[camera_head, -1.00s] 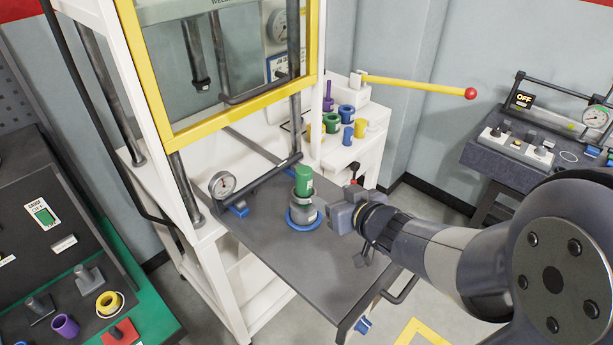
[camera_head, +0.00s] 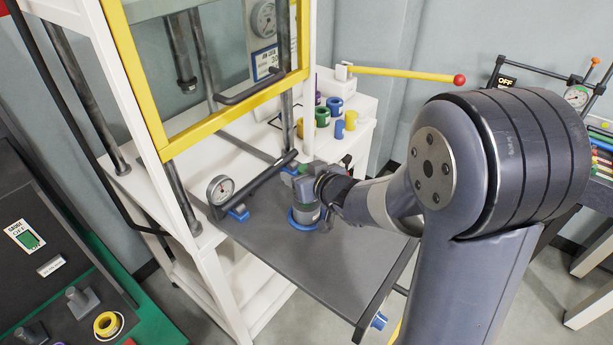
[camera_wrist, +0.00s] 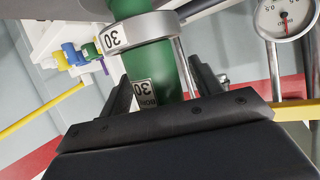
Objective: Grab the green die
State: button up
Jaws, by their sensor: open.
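The green die is a green cylinder with a "30" label; in the wrist view (camera_wrist: 160,68) it stands between my two open fingers. A grey collar (camera_wrist: 150,32), also marked "30", surrounds it at its holder end. The holder stands in a blue ring (camera_head: 293,223) on the dark plate (camera_head: 290,255). Whether the fingers touch the die cannot be told.
A pressure gauge (camera_head: 220,189) and a dark bar stand left of the holder. The yellow-framed guard (camera_head: 207,133) rises behind. Coloured dies, including another green one (camera_head: 322,117), sit on a white stand (camera_head: 359,112) at the back. The front of the plate is clear.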

jog(key=shift+c, duration=0.2)
jog(key=c, duration=1.2)
jog(key=shift+r, duration=0.15)
jog(key=shift+c, duration=0.2)
